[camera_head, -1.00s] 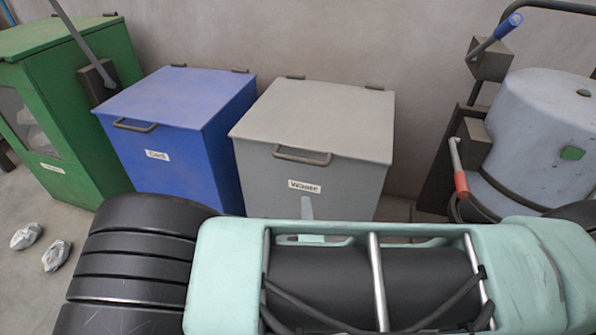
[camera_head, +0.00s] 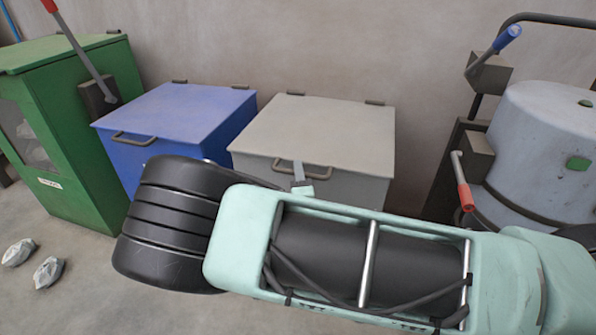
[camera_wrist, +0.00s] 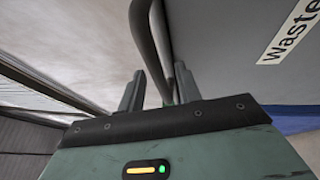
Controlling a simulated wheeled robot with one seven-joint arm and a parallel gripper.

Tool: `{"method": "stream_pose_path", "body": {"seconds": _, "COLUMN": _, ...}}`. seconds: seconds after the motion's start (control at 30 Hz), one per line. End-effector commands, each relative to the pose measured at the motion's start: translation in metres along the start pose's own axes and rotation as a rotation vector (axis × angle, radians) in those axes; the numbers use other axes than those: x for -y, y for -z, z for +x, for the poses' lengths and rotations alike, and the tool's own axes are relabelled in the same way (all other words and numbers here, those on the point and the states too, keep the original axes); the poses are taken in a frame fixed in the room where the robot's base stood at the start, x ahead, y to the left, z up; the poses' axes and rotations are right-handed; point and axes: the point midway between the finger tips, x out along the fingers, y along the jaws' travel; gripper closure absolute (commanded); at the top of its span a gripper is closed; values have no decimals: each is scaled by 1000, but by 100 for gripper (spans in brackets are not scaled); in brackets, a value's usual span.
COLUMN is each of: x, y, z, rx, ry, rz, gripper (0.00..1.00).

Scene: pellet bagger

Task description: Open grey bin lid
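The grey bin (camera_head: 345,188), labelled Waste, has its grey lid (camera_head: 320,130) down flat. A dark bar handle (camera_head: 300,169) sits on the lid's front edge. My gripper (camera_head: 300,176) is at this handle, with a finger showing just in front of it. In the wrist view my gripper (camera_wrist: 158,90) is open, and the handle (camera_wrist: 150,45) runs down toward the space between the fingers, with gaps visible on both sides. Whether a finger touches the handle cannot be told. The bin's Waste label (camera_wrist: 295,32) also shows there. My arm hides the bin's lower front.
A blue bin (camera_head: 175,115) with its lid down stands close on the left, with a green cabinet (camera_head: 75,140) beyond it. A grey drum machine (camera_head: 545,140) with levers stands on the right. Small bags (camera_head: 47,272) lie on the floor at left.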

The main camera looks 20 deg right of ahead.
Motion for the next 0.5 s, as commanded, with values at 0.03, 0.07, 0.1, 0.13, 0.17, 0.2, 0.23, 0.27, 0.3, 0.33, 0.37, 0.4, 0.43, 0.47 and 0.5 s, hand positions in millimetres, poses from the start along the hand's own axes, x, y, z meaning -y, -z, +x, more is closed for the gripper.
{"method": "stream_pose_path", "body": {"seconds": 0.03, "x": 1, "y": 0, "z": 7, "rx": 1, "ry": -2, "rz": 2, "gripper": 66}}
{"method": "stream_pose_path", "body": {"seconds": 0.07, "x": 1, "y": 0, "z": 10, "rx": 1, "ry": -1, "rz": 2, "gripper": 66}}
{"method": "stream_pose_path", "body": {"seconds": 0.1, "x": 1, "y": 0, "z": 14, "rx": 1, "ry": -1, "rz": 3, "gripper": 66}}
{"method": "stream_pose_path", "body": {"seconds": 0.13, "x": 0, "y": 0, "z": 17, "rx": 1, "ry": -1, "rz": 3, "gripper": 66}}
{"method": "stream_pose_path", "body": {"seconds": 0.17, "x": 0, "y": 0, "z": 19, "rx": 1, "ry": -1, "rz": 3, "gripper": 66}}
{"method": "stream_pose_path", "body": {"seconds": 0.2, "x": 0, "y": 0, "z": 22, "rx": 0, "ry": 0, "rz": 2, "gripper": 66}}
{"method": "stream_pose_path", "body": {"seconds": 0.23, "x": 0, "y": 0, "z": 23, "rx": 0, "ry": 0, "rz": 2, "gripper": 66}}
{"method": "stream_pose_path", "body": {"seconds": 0.27, "x": 0, "y": 0, "z": 24, "rx": 0, "ry": 0, "rz": 2, "gripper": 66}}
{"method": "stream_pose_path", "body": {"seconds": 0.3, "x": 0, "y": 0, "z": 25, "rx": 0, "ry": 0, "rz": 1, "gripper": 66}}
{"method": "stream_pose_path", "body": {"seconds": 0.33, "x": 0, "y": 0, "z": 25, "rx": 0, "ry": 0, "rz": 1, "gripper": 66}}
{"method": "stream_pose_path", "body": {"seconds": 0.37, "x": 0, "y": 0, "z": 25, "rx": 0, "ry": 0, "rz": 1, "gripper": 66}}
{"method": "stream_pose_path", "body": {"seconds": 0.4, "x": 0, "y": 0, "z": 25, "rx": 0, "ry": 0, "rz": 1, "gripper": 66}}
{"method": "stream_pose_path", "body": {"seconds": 0.43, "x": 0, "y": 0, "z": 25, "rx": 0, "ry": 0, "rz": 1, "gripper": 66}}
{"method": "stream_pose_path", "body": {"seconds": 0.47, "x": 0, "y": 0, "z": 25, "rx": -1, "ry": 0, "rz": 1, "gripper": 66}}
{"method": "stream_pose_path", "body": {"seconds": 0.5, "x": 0, "y": 0, "z": 25, "rx": 0, "ry": 0, "rz": 1, "gripper": 66}}
